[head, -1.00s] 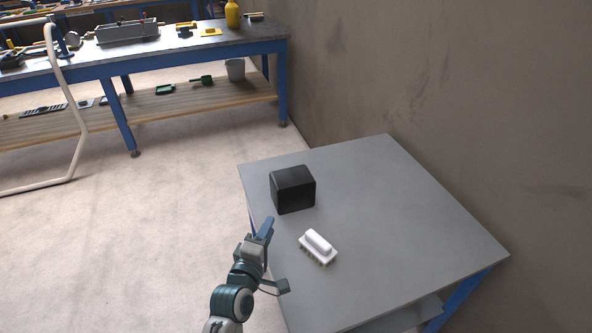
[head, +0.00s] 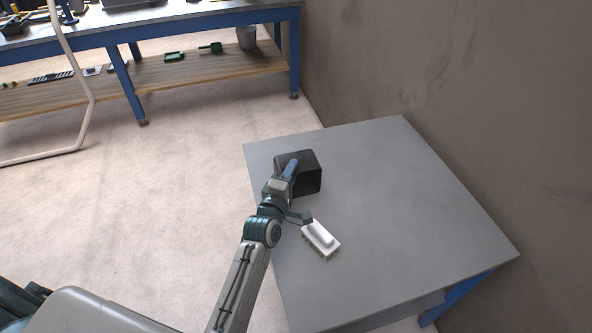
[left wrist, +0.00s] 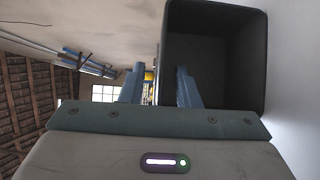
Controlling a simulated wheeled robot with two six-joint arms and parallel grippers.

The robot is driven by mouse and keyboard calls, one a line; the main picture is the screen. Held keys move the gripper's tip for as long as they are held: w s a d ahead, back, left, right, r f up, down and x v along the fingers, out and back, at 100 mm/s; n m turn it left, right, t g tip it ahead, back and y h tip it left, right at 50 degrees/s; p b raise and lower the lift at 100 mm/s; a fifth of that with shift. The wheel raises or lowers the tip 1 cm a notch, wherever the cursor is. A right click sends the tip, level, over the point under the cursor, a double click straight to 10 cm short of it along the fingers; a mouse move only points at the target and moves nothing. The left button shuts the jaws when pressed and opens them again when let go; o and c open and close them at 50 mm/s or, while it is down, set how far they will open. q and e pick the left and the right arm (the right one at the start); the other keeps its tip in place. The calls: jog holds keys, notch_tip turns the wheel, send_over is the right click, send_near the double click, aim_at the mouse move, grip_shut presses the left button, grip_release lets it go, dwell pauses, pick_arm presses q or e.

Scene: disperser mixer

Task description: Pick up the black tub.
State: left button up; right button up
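The black tub (head: 310,180) stands near the far left edge of the grey table. My left gripper (head: 291,166) is at the tub's near left side and overlaps it in the head view. In the left wrist view the tub (left wrist: 252,62) shows its dark hollow inside at the upper right. There the left gripper (left wrist: 160,80) is open, with one finger in front of the tub's opening and the other outside its left wall. The near wall lies between the fingers in the picture; contact cannot be told. My right gripper is not in view.
A white brush (head: 321,238) lies on the grey table (head: 420,200) just right of my left wrist. The table's right and front parts are clear. A brown wall (head: 450,80) stands behind, and a blue workbench (head: 200,22) stands at the far left.

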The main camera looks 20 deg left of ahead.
pick_arm(q)
jog(key=shift+w+f, duration=0.1)
jog(key=shift+w, duration=1.45)
jog(key=shift+s, duration=0.1)
grip_shut()
